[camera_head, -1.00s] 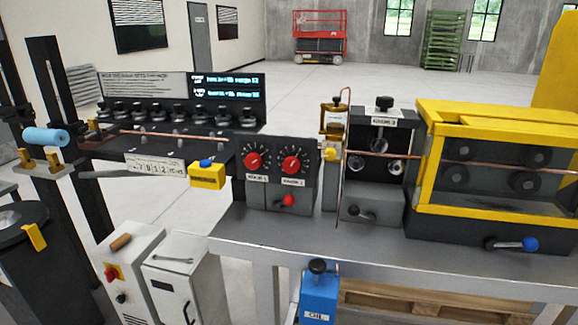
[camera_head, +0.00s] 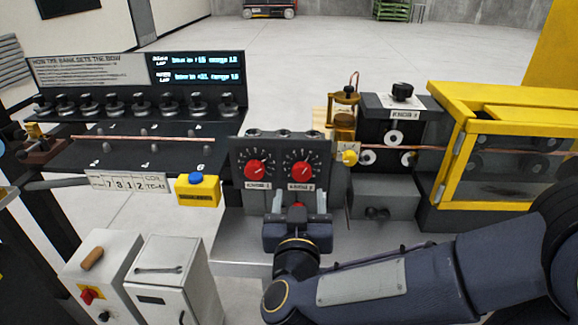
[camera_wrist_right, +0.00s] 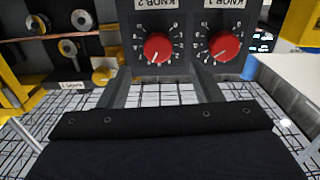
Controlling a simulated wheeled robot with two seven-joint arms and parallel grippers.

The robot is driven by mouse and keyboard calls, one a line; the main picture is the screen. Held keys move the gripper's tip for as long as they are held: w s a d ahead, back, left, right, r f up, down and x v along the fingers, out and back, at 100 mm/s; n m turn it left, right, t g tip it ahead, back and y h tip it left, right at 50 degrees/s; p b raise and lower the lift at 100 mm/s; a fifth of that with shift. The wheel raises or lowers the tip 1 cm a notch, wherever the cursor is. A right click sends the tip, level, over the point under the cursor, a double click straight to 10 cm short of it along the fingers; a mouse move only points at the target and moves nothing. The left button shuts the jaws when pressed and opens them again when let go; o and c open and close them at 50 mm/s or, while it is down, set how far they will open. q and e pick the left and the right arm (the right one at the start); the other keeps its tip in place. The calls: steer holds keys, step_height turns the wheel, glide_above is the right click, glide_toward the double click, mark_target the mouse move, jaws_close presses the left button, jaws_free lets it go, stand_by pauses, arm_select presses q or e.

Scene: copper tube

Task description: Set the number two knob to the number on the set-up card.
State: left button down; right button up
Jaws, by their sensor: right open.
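Two red knobs sit side by side on a dark panel (camera_head: 278,178). Knob 2 (camera_head: 301,176) is on the right in the head view and knob 1 (camera_head: 255,170) on the left. The wrist view is upside down: knob 2 (camera_wrist_right: 158,47) is at left, knob 1 (camera_wrist_right: 223,46) at right. Knob 2's white mark points lower left there; its number is too small to read. My right gripper (camera_head: 298,197) is open just in front of and below the knobs, apart from them. A white card (camera_head: 128,181) with digits hangs at left; I cannot tell if it is the set-up card.
A yellow block with a blue button (camera_head: 197,190) is left of the panel. A yellow-framed guard (camera_head: 500,150) stands at right, beside the knob 3 unit (camera_head: 392,150). A copper tube (camera_head: 140,137) runs across the bench. A lit screen (camera_head: 197,69) stands at back left.

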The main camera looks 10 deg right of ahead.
mark_target(302, 175)
steer(key=p+x, duration=0.1)
steer(key=x, duration=0.6)
steer(key=shift+w+d, duration=0.25)
steer(key=c, duration=1)
steer(key=shift+f+m+b, duration=0.2)
steer(key=shift+m+b, duration=0.8)
steer(key=shift+b, duration=0.05)
steer(key=m+b, duration=0.6)
steer(key=m, duration=0.1)
steer(key=shift+r+m+b, duration=0.1)
steer(key=shift+m+b, duration=0.55)
steer(key=shift+m, duration=0.15)
